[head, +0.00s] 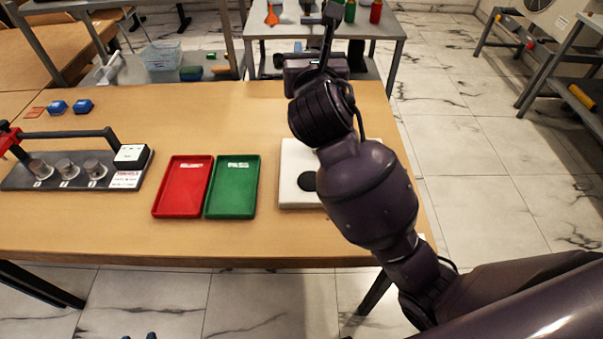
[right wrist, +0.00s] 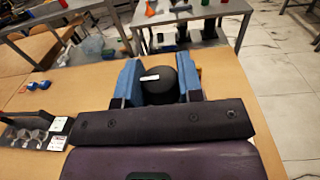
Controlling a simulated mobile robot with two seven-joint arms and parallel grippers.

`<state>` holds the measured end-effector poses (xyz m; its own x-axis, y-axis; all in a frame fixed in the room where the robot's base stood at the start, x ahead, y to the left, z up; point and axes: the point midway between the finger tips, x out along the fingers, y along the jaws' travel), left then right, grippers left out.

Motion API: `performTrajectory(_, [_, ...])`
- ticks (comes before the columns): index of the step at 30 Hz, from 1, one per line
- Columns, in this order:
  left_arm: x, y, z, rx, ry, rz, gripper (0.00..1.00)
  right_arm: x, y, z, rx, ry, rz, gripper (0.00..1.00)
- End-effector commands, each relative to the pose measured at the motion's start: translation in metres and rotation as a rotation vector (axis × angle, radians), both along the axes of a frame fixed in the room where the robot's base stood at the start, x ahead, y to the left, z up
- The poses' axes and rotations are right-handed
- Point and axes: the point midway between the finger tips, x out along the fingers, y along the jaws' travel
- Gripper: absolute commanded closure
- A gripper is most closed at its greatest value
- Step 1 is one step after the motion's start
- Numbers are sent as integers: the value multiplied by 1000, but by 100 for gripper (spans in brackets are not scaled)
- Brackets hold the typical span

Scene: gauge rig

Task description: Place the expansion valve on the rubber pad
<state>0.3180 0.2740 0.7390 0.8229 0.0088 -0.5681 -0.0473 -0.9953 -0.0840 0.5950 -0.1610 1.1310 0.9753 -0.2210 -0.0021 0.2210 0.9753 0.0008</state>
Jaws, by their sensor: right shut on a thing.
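My right gripper (head: 328,42) is over the far right part of the wooden table, its arm crossing the head view. In the right wrist view its blue-padded fingers (right wrist: 160,80) are shut on a dark rounded part with a white label, which looks like the expansion valve (right wrist: 160,88). The valve is hidden behind the gripper in the head view. A round black pad (head: 307,181), seemingly the rubber pad, lies on a white plate (head: 297,154) at the right of the table. My forearm covers part of the plate.
Red (head: 182,188) and green (head: 232,188) trays lie left of the white plate. A dark gauge rig (head: 75,170) with metal cylinders and a red-handled bar stands at the left. Small blue blocks (head: 83,106) lie at the back left. The table behind the trays is clear.

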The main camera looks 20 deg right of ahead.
Motion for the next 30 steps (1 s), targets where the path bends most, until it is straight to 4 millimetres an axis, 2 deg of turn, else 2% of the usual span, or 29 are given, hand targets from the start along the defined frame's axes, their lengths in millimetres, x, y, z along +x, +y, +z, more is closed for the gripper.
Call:
performTrajectory(5, [1, 0, 2, 0, -2, 0, 57, -4, -9, -3, 1, 0, -48, 100])
performTrajectory(8, [-1, 0, -3, 0, 3, -1, 57, -4, -10, -15, 1, 3, -60, 100])
performTrajectory(17, [-4, -1, -26, 5, 32, -8, 57, -4, -10, -81, 0, 10, -58, 100])
performTrajectory(24, [3, -4, -38, 3, 39, -18, 57, -4, -10, -131, -1, 11, -57, 100])
performTrajectory(30, [6, -6, -39, 1, 34, -22, 57, -4, -10, -148, 0, 3, -57, 100])
